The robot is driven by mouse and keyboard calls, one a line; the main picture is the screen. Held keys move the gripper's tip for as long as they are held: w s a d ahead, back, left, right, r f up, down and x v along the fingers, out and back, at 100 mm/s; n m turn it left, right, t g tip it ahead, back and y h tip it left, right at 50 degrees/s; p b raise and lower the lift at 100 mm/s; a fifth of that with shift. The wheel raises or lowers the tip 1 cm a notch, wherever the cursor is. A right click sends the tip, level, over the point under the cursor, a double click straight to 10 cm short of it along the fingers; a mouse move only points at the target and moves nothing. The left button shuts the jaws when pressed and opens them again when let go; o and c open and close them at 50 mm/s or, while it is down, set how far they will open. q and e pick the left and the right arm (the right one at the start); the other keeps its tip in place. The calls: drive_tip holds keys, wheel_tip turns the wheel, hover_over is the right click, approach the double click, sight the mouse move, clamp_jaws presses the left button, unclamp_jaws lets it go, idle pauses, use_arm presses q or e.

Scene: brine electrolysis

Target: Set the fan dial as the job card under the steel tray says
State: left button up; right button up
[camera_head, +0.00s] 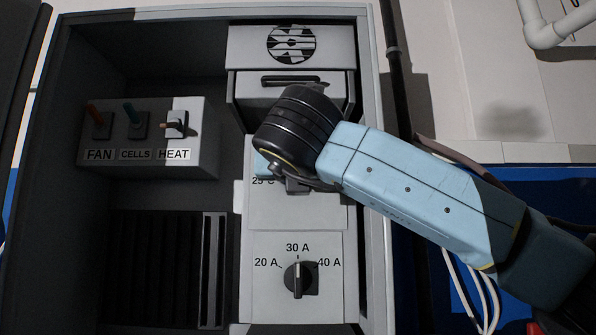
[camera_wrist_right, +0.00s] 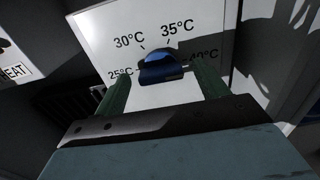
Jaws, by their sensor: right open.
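A dark blue dial (camera_wrist_right: 165,66) sits on a pale panel in the right wrist view, with marks from 25°C to 40°C around it. Which mark its pointer is at cannot be told. My right gripper (camera_wrist_right: 162,78) is open, with one green finger on each side of the dial; contact cannot be told. In the head view my right gripper (camera_head: 284,184) is over this panel (camera_head: 310,212) and hides the dial and most of its marks. No label in view names this dial as the fan's. The job card, steel tray and my left gripper are not in view.
A dial (camera_head: 299,279) marked 20 A to 40 A sits below, its pointer upright near 30 A. A switch box (camera_head: 205,148) with FAN, CELLS and HEAT toggles is at left. A drawer (camera_head: 290,85) under a fan emblem (camera_head: 291,45) is above. Cabinet walls enclose these.

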drive_tip(key=c, duration=1)
drive_tip(key=n, duration=2.3)
drive_tip(key=shift+a+f+n, duration=0.2)
drive_tip(key=shift+f+n, duration=0.05)
drive_tip(key=shift+n, duration=0.15)
drive_tip(key=o, duration=1)
